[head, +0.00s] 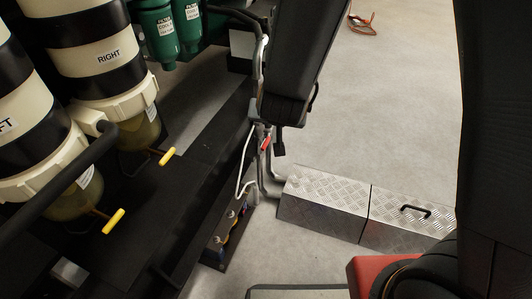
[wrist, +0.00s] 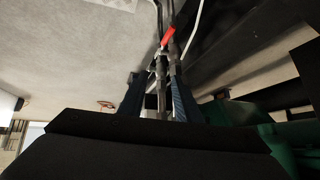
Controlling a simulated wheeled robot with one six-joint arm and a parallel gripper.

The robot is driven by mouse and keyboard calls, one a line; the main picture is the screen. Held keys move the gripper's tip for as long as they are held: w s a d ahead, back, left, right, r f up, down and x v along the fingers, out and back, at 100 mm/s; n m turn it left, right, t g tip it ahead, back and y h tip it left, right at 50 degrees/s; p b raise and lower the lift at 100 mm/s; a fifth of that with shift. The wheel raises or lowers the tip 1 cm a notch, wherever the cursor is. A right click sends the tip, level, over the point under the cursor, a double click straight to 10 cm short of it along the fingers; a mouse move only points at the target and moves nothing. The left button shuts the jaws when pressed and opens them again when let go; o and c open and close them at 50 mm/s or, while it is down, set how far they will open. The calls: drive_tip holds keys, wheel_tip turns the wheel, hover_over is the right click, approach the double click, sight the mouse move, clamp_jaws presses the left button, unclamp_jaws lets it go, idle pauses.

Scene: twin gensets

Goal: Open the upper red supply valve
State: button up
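A red valve handle (head: 266,143) shows on the grey vertical pipes beside the dark genset frame, just below the end of my arm. The red handle (wrist: 168,37) also shows in the wrist view, slanted across the pipes just beyond my fingertips. Only one red handle is visible; I cannot tell whether it is the upper one. My gripper (wrist: 157,88) is open, with its two dark fingers apart and pipes seen between them. No contact with the handle shows. In the head view my arm hides the pipes above the handle and most of the gripper.
Two cream-and-black filter bowls (head: 95,50) with yellow levers (head: 168,156) stand at left. A thin white tube (head: 243,170) runs next to the pipes. Diamond-plate boxes (head: 325,205) lie on the floor at right. The floor (head: 390,110) behind them is mostly clear.

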drive_tip(key=w+a+f+t+h+b, duration=0.2)
drive_tip(key=w+a+f+t+b, duration=0.15)
drive_tip(key=f+b, duration=0.55)
drive_tip(key=t+h+b, duration=0.5)
drive_tip(key=b, duration=0.6)
approach(268, 139)
drive_tip(key=shift+w+d+f, duration=0.1)
drive_tip(key=shift+w+f, duration=0.2)
drive_tip(key=shift+w, duration=0.05)
drive_tip(key=shift+b+x, duration=1.7)
drive_tip(key=shift+x, duration=2.15)
clamp_jaws()
